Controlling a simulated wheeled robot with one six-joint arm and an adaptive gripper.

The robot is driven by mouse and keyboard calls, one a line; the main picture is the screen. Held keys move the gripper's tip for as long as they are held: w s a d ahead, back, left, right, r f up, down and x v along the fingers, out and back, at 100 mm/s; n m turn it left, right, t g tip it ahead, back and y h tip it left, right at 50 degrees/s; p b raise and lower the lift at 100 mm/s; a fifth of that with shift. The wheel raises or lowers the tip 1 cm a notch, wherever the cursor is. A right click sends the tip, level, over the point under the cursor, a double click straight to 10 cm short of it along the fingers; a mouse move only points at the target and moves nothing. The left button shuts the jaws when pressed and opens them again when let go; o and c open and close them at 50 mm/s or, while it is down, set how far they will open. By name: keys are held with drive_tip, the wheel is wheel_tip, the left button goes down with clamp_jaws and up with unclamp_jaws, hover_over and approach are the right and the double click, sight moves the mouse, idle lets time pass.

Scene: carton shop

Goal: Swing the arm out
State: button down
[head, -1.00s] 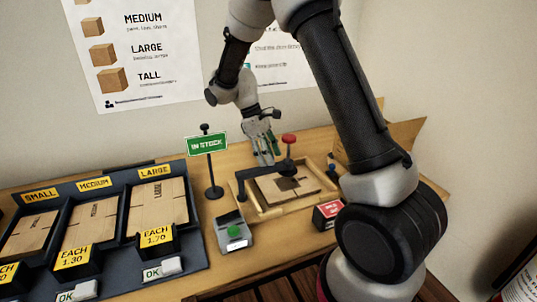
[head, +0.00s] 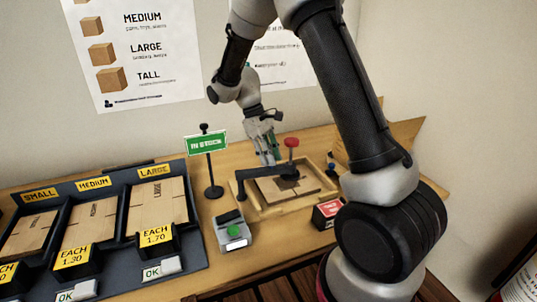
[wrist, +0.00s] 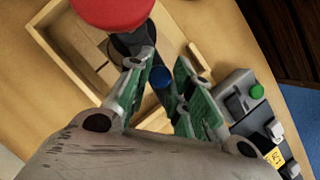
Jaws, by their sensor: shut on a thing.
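A black swing arm (head: 262,174) runs from a short post at the left side of a wooden tray (head: 245,212) to its middle. It lies across above a flat brown carton piece (head: 298,191) in the tray. A red knob (head: 291,142) stands on its right end and looms large in the wrist view (wrist: 112,8). My gripper (head: 268,160) points down at the middle of the swing arm, left of the knob. In the wrist view a blue peg (wrist: 161,77) shows between my green-lined fingers, and they are shut on it. The peg's lower part is hidden.
A grey device with a green button (head: 234,231) stands left of the tray. An "IN STOCK" sign (head: 206,143) rises behind it on a black stand. A dark rack (head: 118,213) of carton blanks fills the left. A red-faced box (head: 328,210) sits right of the tray.

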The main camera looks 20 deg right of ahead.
drive_tip(key=s+a+m+y, duration=0.4)
drive_tip(key=s+a+m, duration=0.2)
drive_tip(key=m, duration=0.6)
drive_tip(key=shift+s+g+y, duration=0.3)
drive_tip(key=shift+s, duration=0.7)
drive_tip(key=shift+a, duration=0.15)
drive_tip(key=c, duration=1.3)
unclamp_jaws()
drive_tip(key=v, duration=1.2)
drive_tip(key=shift+s, duration=0.1)
